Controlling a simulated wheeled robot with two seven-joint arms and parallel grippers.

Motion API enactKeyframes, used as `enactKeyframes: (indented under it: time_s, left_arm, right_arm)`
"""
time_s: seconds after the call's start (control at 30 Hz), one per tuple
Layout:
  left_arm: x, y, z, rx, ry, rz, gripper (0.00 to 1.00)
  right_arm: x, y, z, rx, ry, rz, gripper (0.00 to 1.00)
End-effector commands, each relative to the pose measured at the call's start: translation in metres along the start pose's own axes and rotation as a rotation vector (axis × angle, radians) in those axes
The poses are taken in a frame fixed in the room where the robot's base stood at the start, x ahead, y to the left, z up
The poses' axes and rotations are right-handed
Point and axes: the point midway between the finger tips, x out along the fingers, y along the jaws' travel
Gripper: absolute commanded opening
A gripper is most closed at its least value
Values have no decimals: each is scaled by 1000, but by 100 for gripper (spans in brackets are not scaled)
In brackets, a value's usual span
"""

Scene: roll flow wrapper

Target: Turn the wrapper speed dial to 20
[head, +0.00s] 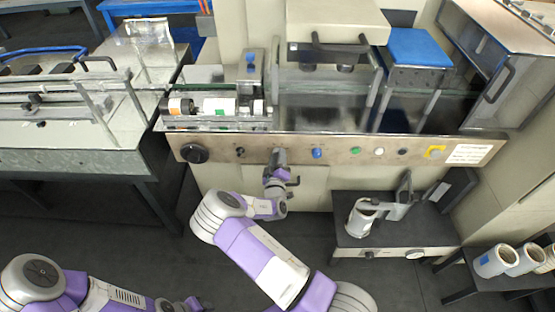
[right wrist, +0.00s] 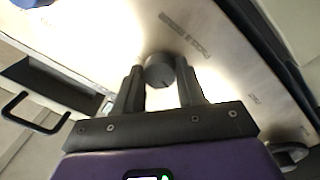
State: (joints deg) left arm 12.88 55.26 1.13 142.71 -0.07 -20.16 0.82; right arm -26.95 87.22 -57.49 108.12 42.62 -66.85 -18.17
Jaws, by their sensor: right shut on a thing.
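The speed dial is a small dark grey round knob (right wrist: 159,70) on the wrapper's metal front panel (head: 335,148). In the right wrist view it sits between the two fingertips of my right gripper (head: 279,156), which is shut on it. Lettering is printed on the panel beside the knob, but I cannot read it or the dial's setting. In the head view the gripper hides the knob. My left arm is low at the left of the head view; its gripper (head: 188,304) is at the bottom edge, too little shown to tell its state.
Rolls (head: 218,106) lie on the machine above. A low dark bench (head: 345,240) stands below right. The floor between is clear.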

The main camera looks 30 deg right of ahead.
Motion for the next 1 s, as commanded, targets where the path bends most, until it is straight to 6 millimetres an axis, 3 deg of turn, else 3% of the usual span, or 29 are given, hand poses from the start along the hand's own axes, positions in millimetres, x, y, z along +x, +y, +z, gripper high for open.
enactKeyframes:
  time_s: [0.53, 0.57, 0.7, 1.0]
  left_arm:
    - [1, 0, 0, 0, 0, 0, 43]
    - [1, 0, 0, 0, 0, 0, 43]
    - [1, 0, 0, 0, 0, 0, 43]
    - [1, 0, 0, 0, 0, 0, 43]
  right_arm:
    - [0, 0, 1, -27, -1, 0, 9]
    - [0, 0, 1, -27, -1, -1, 42]
    - [0, 0, 1, -26, 0, 0, 64]
    - [-1, 0, 0, -25, 1, -1, 65]
